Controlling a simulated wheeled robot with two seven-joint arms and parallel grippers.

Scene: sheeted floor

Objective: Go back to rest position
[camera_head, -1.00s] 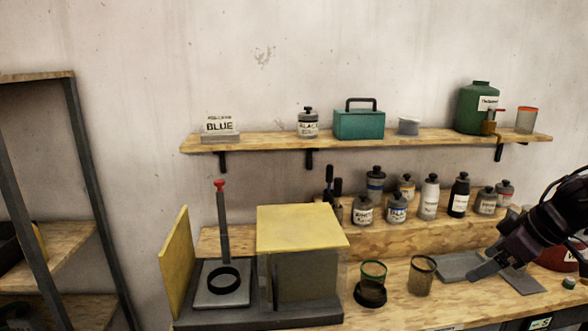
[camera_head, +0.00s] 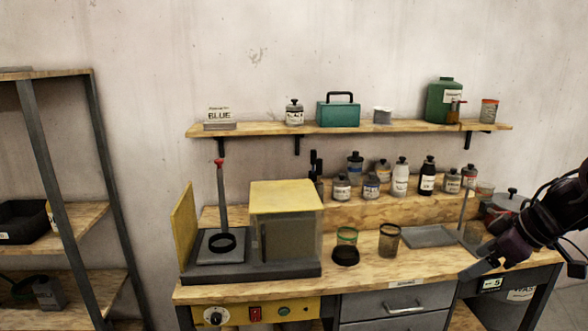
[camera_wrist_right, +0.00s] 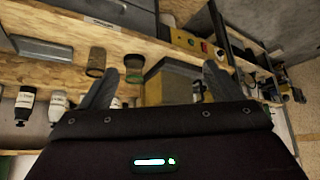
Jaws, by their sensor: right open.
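My right gripper (camera_head: 478,268) comes in from the right in the head view, over the right part of the wooden workbench (camera_head: 300,290). In the right wrist view its two fingers (camera_wrist_right: 160,85) stand apart with nothing between them but the bench scene beyond. My left gripper does not show in either view.
A yellow-topped machine (camera_head: 287,197) with an open yellow door stands on the bench left. Two cups (camera_head: 346,246) stand beside it. Several labelled bottles (camera_head: 400,178) line the riser. A wall shelf (camera_head: 350,128) hangs above. A rack (camera_head: 75,160) stands at left.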

